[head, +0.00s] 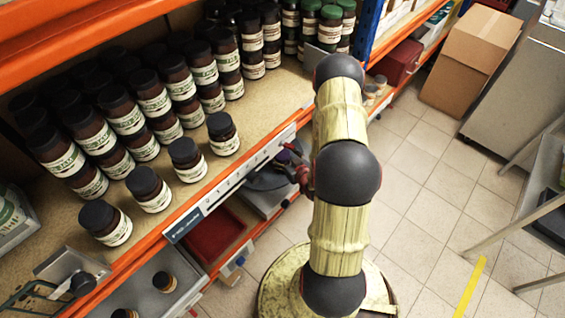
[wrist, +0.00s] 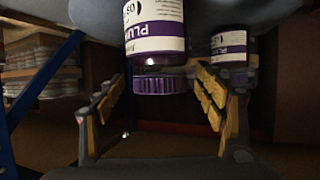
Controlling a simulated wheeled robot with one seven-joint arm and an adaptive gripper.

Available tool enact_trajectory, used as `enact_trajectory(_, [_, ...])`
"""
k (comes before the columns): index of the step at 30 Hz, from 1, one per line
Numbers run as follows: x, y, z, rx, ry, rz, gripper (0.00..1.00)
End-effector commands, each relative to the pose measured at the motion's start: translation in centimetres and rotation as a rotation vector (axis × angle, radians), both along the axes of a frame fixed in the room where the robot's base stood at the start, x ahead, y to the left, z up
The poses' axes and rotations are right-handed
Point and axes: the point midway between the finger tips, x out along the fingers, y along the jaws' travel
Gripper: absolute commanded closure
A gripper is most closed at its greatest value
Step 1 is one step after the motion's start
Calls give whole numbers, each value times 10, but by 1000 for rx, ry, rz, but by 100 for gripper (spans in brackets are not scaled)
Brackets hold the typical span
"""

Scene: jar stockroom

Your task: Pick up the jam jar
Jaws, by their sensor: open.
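In the wrist view a jar with a purple lid and a white and purple label reading "PLU" (wrist: 155,38) appears upside down between the two yellow-padded fingers of my gripper (wrist: 160,84). The fingers are spread, with visible gaps on both sides of the lid. A second similar jar (wrist: 229,46) is close by on the right, beyond the right finger. In the head view my gripper (head: 297,168) is low at the shelf's front edge, mostly hidden by my arm. I cannot clearly make out the purple-lidded jars there.
Several dark-lidded jars (head: 222,134) stand in rows on the upper shelf (head: 285,92), behind its orange front edge. A red bin (head: 211,236) is below. A cardboard box (head: 470,58) and a grey cabinet (head: 518,85) stand right. The tiled floor between is clear.

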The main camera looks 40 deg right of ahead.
Motion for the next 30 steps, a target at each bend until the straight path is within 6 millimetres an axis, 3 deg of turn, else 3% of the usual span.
enact_trajectory(2, [0, 0, 0, 0, 0, 0, 29])
enact_trajectory(30, [-1, 0, 0, 0, 1, -1, 83])
